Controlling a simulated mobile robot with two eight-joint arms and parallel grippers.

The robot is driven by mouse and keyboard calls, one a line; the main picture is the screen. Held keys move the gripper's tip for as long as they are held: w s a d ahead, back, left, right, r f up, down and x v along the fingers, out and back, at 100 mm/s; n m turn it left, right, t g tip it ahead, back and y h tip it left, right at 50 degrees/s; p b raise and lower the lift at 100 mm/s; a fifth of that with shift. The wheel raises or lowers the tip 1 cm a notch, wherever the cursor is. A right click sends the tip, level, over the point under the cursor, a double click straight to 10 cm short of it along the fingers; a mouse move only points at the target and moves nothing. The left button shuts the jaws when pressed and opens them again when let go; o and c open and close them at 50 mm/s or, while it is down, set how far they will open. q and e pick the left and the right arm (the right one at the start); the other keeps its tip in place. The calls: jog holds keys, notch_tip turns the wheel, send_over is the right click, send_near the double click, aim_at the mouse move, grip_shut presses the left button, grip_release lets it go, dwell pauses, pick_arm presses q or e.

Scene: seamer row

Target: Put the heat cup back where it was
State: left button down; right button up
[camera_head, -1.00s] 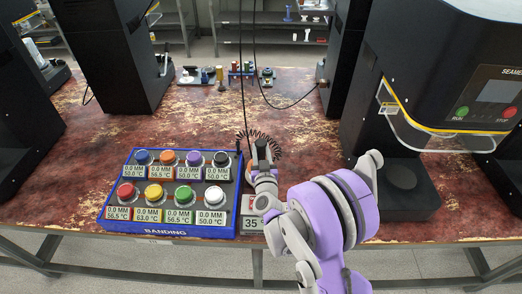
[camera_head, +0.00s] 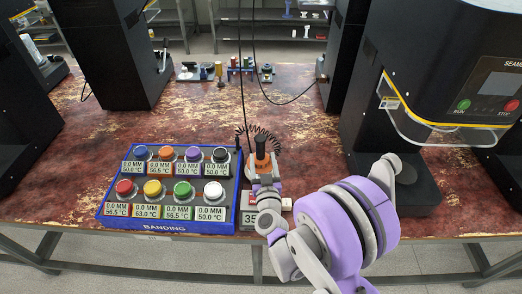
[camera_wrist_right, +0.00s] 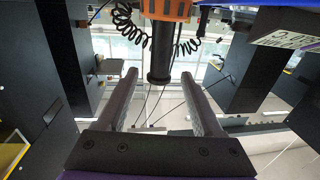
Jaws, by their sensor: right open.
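The heat cup (camera_head: 261,160) looks orange with a black upright part on top, and a black coiled cable runs behind it. It stands right of the blue tray, above a small display block (camera_head: 250,219) partly hidden by my right arm. In the right wrist view, the heat cup's orange body (camera_wrist_right: 165,8) and black shaft (camera_wrist_right: 160,55) are at the top middle. My right gripper (camera_head: 263,178) is open and empty on the near side of the heat cup. Its two fingers (camera_wrist_right: 161,75) are spread, with the shaft's end between their tips in the picture; contact is not visible. My left gripper is not in view.
The blue BANDING tray (camera_head: 165,228) on the left holds several coloured cups with labels. A large black seamer (camera_head: 425,95) stands at the right. Small items stand at the table's back edge. The table's middle behind the heat cup is mostly clear.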

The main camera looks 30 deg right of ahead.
jog(key=s+a+r+n+g+y, duration=0.15)
jog(key=s+a+n+y, duration=0.4)
jog(key=a+y, duration=0.6)
jog(key=s+f+g+h, duration=0.2)
jog(key=s+g, duration=0.3)
jog(key=s, duration=0.4)
jog(key=s+f+g+h, duration=0.2)
jog(key=s+f+g, duration=0.2)
jog(key=s, duration=0.6)
jog(key=shift+a+m+g+b, duration=0.3)
jog(key=shift+m+g, duration=0.05)
jog(key=shift+g, duration=0.1)
jog(key=shift+c, duration=0.3)
